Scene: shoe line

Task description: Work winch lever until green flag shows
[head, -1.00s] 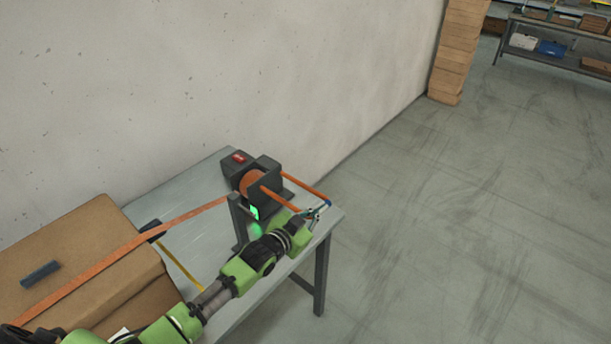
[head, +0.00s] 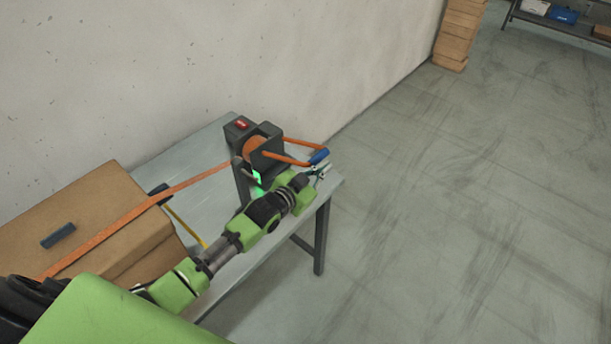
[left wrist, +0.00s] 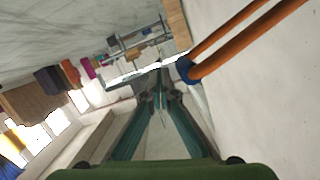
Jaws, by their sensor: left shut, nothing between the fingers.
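The dark winch (head: 270,160) stands on the grey table with an orange strap drum. Its orange lever (head: 295,143) points right and ends in a blue grip (head: 319,157). A bright green flag (head: 257,177) shows on the winch's front. My left gripper (head: 322,171) is shut and empty just below the blue grip; whether they touch is unclear in the head view. In the left wrist view, the closed fingers (left wrist: 160,98) are beside the blue grip (left wrist: 187,69), with the lever's two orange bars running up right. My right gripper is not in view.
An orange strap (head: 120,222) runs from the winch over a cardboard box (head: 100,205) at left. A red button (head: 241,124) sits behind the drum. The wall is close behind the table (head: 185,155); the floor to the right is clear.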

